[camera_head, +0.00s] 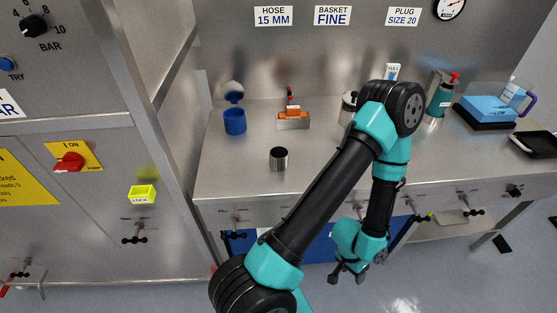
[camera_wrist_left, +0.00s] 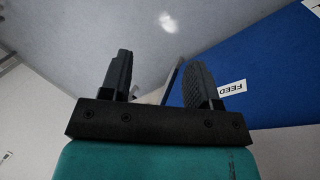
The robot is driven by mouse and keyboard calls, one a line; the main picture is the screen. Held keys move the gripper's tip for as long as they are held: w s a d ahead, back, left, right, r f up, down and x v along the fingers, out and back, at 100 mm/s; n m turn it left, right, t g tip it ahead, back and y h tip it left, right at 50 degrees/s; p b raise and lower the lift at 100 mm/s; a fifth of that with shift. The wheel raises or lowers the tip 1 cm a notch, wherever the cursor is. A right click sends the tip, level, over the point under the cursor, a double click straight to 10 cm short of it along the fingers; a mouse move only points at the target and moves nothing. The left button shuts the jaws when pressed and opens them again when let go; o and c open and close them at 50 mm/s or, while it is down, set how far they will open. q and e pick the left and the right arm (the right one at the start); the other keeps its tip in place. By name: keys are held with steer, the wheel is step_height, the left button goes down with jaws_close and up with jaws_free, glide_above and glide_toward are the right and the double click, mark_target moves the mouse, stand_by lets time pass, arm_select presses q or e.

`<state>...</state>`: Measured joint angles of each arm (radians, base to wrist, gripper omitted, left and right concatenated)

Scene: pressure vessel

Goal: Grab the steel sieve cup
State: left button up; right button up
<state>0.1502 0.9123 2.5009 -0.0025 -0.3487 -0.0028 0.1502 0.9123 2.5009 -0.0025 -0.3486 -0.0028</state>
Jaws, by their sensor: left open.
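A small steel cup with a dark top (camera_head: 278,159), which looks like the sieve cup, stands upright on the steel bench near its front edge. A second steel container (camera_head: 348,108) is partly hidden behind my left arm, so I cannot tell its kind. My left gripper (camera_head: 350,274) hangs below and in front of the bench, to the right of the small cup and well apart from it. It is open and empty; its two dark fingers stand apart in the left wrist view (camera_wrist_left: 160,85). My right gripper is out of view.
Handled valves line the front. A blue panel labelled FEED (camera_wrist_left: 275,65) is near my left gripper.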

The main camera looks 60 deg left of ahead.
arm_select(q)
steer(key=o, duration=0.7)
steer(key=shift+w, duration=0.1)
